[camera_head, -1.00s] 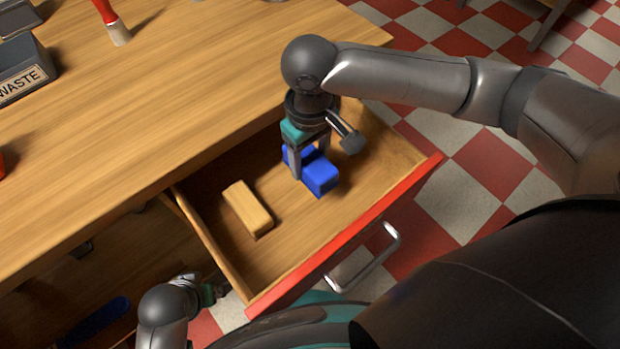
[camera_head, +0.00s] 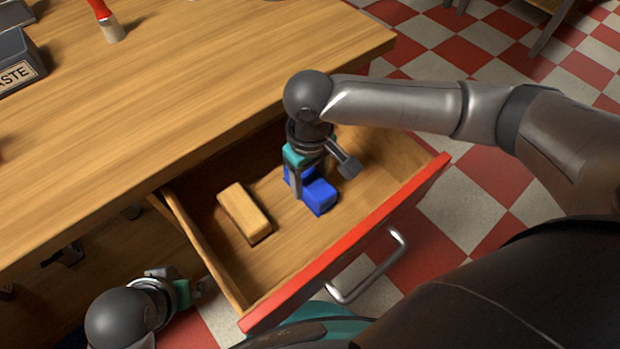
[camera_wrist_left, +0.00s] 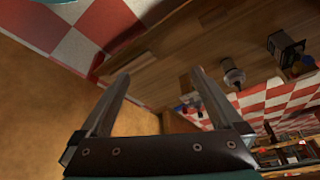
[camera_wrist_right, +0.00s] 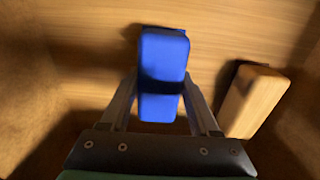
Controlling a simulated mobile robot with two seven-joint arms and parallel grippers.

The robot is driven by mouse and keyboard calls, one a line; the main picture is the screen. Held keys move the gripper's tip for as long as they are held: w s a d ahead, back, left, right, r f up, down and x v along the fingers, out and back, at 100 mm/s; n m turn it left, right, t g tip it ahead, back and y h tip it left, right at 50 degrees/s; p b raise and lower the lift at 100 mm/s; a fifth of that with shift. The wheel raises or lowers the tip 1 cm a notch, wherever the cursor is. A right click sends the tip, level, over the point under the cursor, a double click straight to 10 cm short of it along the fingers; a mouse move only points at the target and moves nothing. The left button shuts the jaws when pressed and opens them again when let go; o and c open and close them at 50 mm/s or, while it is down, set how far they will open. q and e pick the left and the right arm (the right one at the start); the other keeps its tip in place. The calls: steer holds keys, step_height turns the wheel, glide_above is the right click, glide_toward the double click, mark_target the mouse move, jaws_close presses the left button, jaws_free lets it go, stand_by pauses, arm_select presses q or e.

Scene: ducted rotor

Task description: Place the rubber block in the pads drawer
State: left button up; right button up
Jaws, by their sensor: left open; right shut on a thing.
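The blue block (camera_head: 318,195), which I take to be the rubber block, is inside the open drawer with the red front (camera_head: 350,243). My right gripper (camera_head: 311,188) points down into the drawer and is shut on this block. The blue block also shows between the fingers in the right wrist view (camera_wrist_right: 162,62). It is at or just above the drawer floor; I cannot tell if it touches. My left gripper (camera_head: 200,290) is low, left of the drawer, open and empty. Its open fingers fill the left wrist view (camera_wrist_left: 155,90).
A tan wooden block (camera_head: 245,212) lies on the drawer floor, left of the blue block and apart from it. The tabletop (camera_head: 200,110) overhangs the drawer's back. A grey waste bin (camera_head: 20,75) and a red-handled brush (camera_head: 108,22) are on the table. A metal handle (camera_head: 375,270) sticks out from the drawer front.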

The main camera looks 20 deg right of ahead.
mark_target(310, 178)
steer(key=o, duration=1.3)
steer(key=shift+f, duration=0.1)
arm_select(q)
steer(key=shift+f, duration=0.25)
arm_select(e)
steer(key=shift+r, duration=0.3)
step_height(310, 178, up, 5)
steer(key=p, duration=0.3)
steer(key=shift+f, duration=0.2)
step_height(310, 178, up, 6)
steer(key=p, duration=0.3)
steer(key=shift+f, duration=0.25)
arm_select(q)
steer(key=s+a+f+g, duration=0.1)
steer(key=s+f, duration=0.1)
steer(key=f, duration=0.5)
steer(key=s+f+g+p, duration=0.1)
steer(key=s+f, duration=0.2)
steer(key=f, duration=0.3)
steer(key=shift+a+f, duration=0.35)
steer(key=shift+a, duration=0.05)
arm_select(e)
steer(key=shift+r, duration=0.8)
